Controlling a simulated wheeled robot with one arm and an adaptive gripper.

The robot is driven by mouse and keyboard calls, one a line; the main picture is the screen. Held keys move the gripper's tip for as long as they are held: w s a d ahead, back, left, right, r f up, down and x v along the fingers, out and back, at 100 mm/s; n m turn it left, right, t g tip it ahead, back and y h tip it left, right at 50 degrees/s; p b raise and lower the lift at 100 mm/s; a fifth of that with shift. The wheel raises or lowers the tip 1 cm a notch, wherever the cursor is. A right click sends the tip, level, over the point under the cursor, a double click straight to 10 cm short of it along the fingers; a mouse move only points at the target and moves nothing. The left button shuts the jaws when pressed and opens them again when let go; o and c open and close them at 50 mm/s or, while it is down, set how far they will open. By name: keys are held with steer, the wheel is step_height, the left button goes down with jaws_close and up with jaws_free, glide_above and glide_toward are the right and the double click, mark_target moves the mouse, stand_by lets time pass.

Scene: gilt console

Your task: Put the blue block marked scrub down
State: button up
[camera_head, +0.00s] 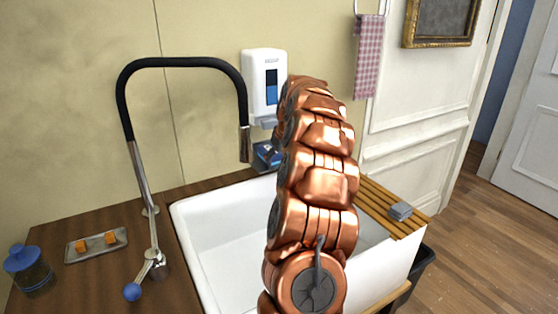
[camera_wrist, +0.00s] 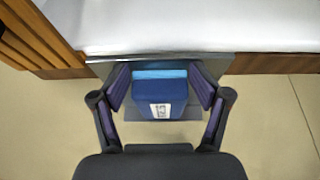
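The blue block (camera_wrist: 160,100) is dark blue with a light blue strip along its far edge and a white label whose print is too small to read surely. In the wrist view it sits between the purple pads of my gripper (camera_wrist: 160,82), whose tips close against its two sides. A grey tray or ledge (camera_wrist: 113,67) is directly beneath or behind it; I cannot tell whether they touch. In the head view a blue thing (camera_head: 266,153), apparently the block, shows below the dispenser at the sink's back edge. My arm hides the gripper there.
The white sink (camera_head: 226,231) fills the middle, with a black-hosed faucet (camera_head: 128,105) at left and a dispenser (camera_head: 264,80) on the wall. Wooden slats (camera_head: 375,204) carrying a grey block (camera_head: 400,211) lie at right. A small tray (camera_head: 96,245) and jar (camera_head: 30,270) stand left.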

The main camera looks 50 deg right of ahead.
steer(key=o, duration=0.3)
steer(key=shift+s+a+f, duration=0.1)
steer(key=shift+s+f, duration=0.05)
steer(key=shift+f, duration=0.45)
steer(key=shift+r, duration=0.15)
steer(key=shift+r, duration=0.2)
steer(key=shift+r+p, duration=0.25)
steer(key=shift+p, duration=0.05)
steer(key=b+v, duration=0.1)
steer(key=v, duration=1.1)
steer(key=shift+r+b, duration=0.3)
steer(key=shift+r, duration=0.1)
